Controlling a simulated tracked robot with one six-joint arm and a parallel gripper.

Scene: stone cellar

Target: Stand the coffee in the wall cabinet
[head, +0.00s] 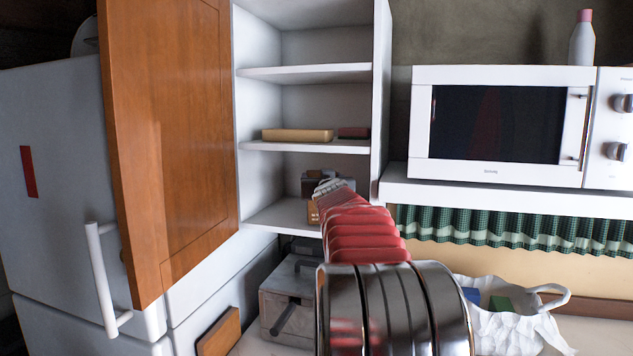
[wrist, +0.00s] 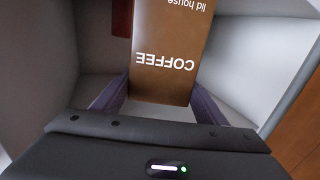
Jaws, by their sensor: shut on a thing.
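The wall cabinet (head: 381,100) stands open in the head view, with white shelves and its wooden door (head: 165,130) swung out to the left. My gripper (head: 316,200) is inside its lowest compartment, at the end of my outstretched arm. The coffee is a brown box that shows beyond my gripper (wrist: 158,98) in the wrist view, with its "COFFEE" lettering upside down. The fingers are shut on both its sides.
A tan box (head: 297,135) and a dark red item (head: 354,132) lie on the shelf above my gripper. A microwave (head: 500,125) stands at right. A grey metal box (head: 288,298) and a white bag (head: 505,325) are below. A fridge (head: 60,180) is at left.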

